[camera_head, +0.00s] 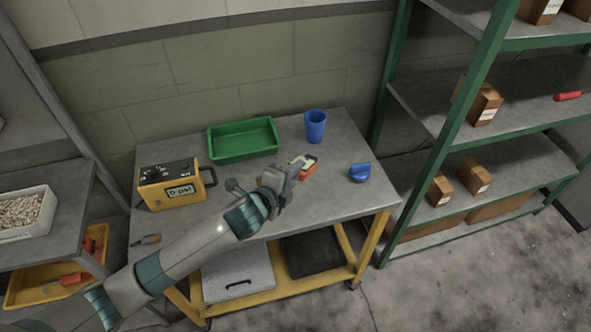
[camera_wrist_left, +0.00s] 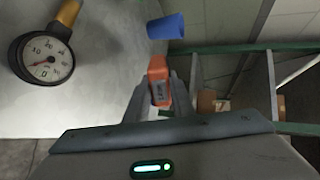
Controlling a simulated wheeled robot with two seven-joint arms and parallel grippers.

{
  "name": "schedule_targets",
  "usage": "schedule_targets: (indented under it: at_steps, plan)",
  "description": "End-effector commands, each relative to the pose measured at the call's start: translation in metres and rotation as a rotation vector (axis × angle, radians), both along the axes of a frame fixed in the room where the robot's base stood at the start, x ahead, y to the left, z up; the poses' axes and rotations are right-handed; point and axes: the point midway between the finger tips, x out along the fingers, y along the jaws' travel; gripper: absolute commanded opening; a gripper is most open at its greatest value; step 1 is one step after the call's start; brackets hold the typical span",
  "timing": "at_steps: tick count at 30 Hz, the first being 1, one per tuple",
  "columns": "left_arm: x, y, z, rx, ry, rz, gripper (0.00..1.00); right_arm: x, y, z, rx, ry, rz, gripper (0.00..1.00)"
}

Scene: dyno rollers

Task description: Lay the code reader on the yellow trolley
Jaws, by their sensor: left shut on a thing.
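The yellow trolley (camera_head: 330,200) has a grey top and a yellow frame and stands against the wall. My left gripper (camera_head: 288,172) reaches over its top from the front left. It is shut on the code reader (camera_head: 307,168), an orange device with a pale face. In the left wrist view the code reader (camera_wrist_left: 158,82) shows as an orange block between the fingers (camera_wrist_left: 155,98). I cannot tell whether it touches the trolley top. My right gripper is in neither view.
On the trolley are a green tray (camera_head: 243,140), a blue cup (camera_head: 316,127), a blue round item (camera_head: 360,173) and a yellow box with a display (camera_head: 172,186). A dial gauge (camera_wrist_left: 42,62) lies left of my fingers. A green shelf (camera_head: 450,130) stands right.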

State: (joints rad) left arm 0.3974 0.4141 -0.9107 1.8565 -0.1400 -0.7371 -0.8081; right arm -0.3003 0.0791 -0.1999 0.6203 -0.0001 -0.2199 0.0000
Motion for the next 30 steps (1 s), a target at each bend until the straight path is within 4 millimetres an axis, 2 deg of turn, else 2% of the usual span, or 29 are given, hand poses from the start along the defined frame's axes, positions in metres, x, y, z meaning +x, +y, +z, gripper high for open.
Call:
schedule_targets:
  at_steps: [1,15,21,30]
  plan:
    - [0.000,0.000,-0.008,0.000,0.000,0.000,0.00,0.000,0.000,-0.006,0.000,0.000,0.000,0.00]
    - [0.000,0.000,-0.052,0.000,-0.001,0.000,0.00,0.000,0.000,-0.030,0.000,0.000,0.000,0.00]
    - [0.000,0.000,-0.062,-0.001,-0.002,0.000,0.00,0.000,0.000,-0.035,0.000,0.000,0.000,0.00]
    - [0.000,0.000,-0.064,-0.001,-0.002,0.000,0.00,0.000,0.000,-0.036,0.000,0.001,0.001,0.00]
